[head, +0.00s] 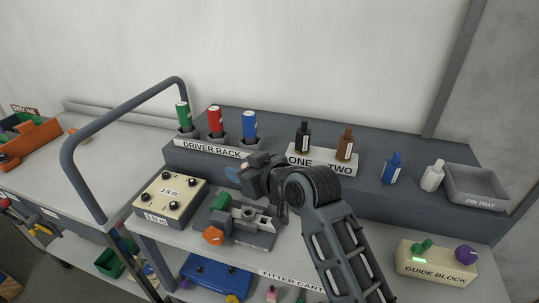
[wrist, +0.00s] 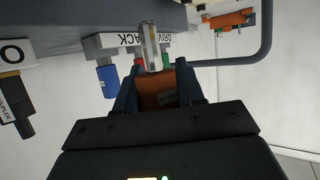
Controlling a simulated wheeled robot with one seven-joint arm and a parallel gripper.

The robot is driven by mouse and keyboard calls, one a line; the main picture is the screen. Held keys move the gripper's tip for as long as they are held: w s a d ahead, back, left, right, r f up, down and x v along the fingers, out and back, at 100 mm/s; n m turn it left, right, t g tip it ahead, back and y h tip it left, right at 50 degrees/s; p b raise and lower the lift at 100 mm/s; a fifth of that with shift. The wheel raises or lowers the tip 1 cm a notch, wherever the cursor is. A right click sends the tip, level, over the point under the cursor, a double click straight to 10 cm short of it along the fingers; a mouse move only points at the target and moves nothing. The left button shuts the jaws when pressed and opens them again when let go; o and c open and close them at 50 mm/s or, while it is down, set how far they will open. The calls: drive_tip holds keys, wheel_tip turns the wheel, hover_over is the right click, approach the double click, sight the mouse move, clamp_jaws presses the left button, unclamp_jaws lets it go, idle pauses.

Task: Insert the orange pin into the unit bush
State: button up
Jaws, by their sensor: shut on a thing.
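My gripper (head: 240,172) is raised above the cart, just in front of the driver rack. In the wrist view, my gripper (wrist: 158,85) is shut on an orange piece with a pale metal shaft (wrist: 151,45), which I take to be the orange pin (wrist: 160,98). The shaft points away from the jaws. In the head view the pin is mostly hidden by the gripper. The grey unit (head: 252,235) sits on the cart below, with a green part and an orange hexagonal part (head: 213,236) at its left. Its raised grey block (head: 248,213) may hold the bush; the opening is unclear.
The driver rack (head: 212,148) holds green, red and blue drivers behind my gripper. Bottles stand on the ONE/TWO block (head: 322,163). A cream torque box (head: 170,198) is left of the unit. The guide block (head: 436,264) and pin tray (head: 477,187) are right. A grey rail (head: 85,190) rises left.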

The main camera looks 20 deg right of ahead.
drive_tip(key=shift+w+a+f, duration=0.15)
drive_tip(key=shift+a, duration=0.2)
drive_tip(key=shift+f+b, duration=2.05)
drive_tip(key=shift+f, duration=0.85)
drive_tip(key=shift+f+b, duration=1.6)
drive_tip(key=shift+f, duration=0.8)
drive_tip(key=o, duration=1.1)
drive_tip(key=shift+o, duration=0.6)
drive_tip(key=shift+a, duration=0.1)
